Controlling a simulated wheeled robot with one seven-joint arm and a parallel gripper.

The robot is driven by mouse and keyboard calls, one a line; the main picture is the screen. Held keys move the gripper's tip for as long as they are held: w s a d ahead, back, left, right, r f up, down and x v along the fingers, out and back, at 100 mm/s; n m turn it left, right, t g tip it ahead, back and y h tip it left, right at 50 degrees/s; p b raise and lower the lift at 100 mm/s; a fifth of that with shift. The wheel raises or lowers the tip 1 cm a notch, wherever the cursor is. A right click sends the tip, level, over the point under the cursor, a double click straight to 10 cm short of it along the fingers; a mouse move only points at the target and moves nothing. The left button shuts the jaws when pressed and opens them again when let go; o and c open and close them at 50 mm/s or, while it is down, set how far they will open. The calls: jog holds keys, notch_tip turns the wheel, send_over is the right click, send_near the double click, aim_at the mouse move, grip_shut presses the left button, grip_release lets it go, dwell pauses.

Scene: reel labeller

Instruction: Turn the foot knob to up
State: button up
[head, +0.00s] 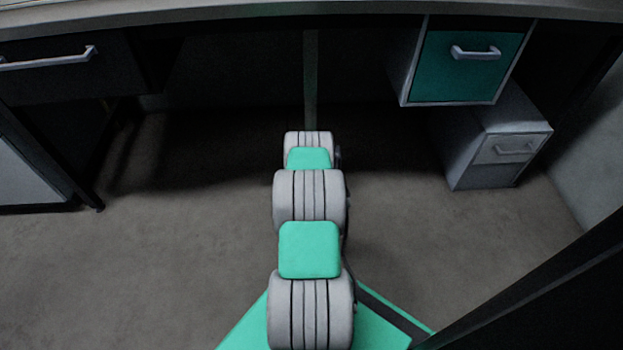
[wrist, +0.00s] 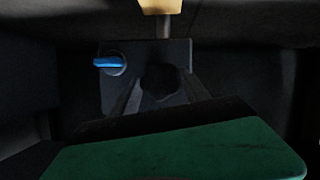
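In the wrist view, a dark panel (wrist: 182,50) faces me. On its left is a knob with a blue bar handle (wrist: 108,63) lying about level on a round grey base. A black rounded knob (wrist: 160,82) shows near the middle. No labels are readable, so I cannot tell which is the foot knob. My gripper (wrist: 164,88) has two dark fingers that look spread apart, with the black knob between them in the picture. Contact is not clear. The blue handle is left of the fingers. In the head view the gripper and knobs are hidden beyond my arm under the bench.
The bench top (head: 200,20) spans above my arm. A teal drawer (head: 463,65) and a grey cabinet (head: 498,140) stand right, and a dark drawer (head: 60,70) is left. A tan block (wrist: 160,6) on a grey rod hangs above the panel. Floor on both sides is clear.

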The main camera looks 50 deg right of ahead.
jog(key=o, duration=0.3)
jog(key=shift+o, duration=0.2)
jog(key=p+v, duration=0.3)
jog(key=v, duration=0.5)
jog(key=shift+w+d, duration=0.1)
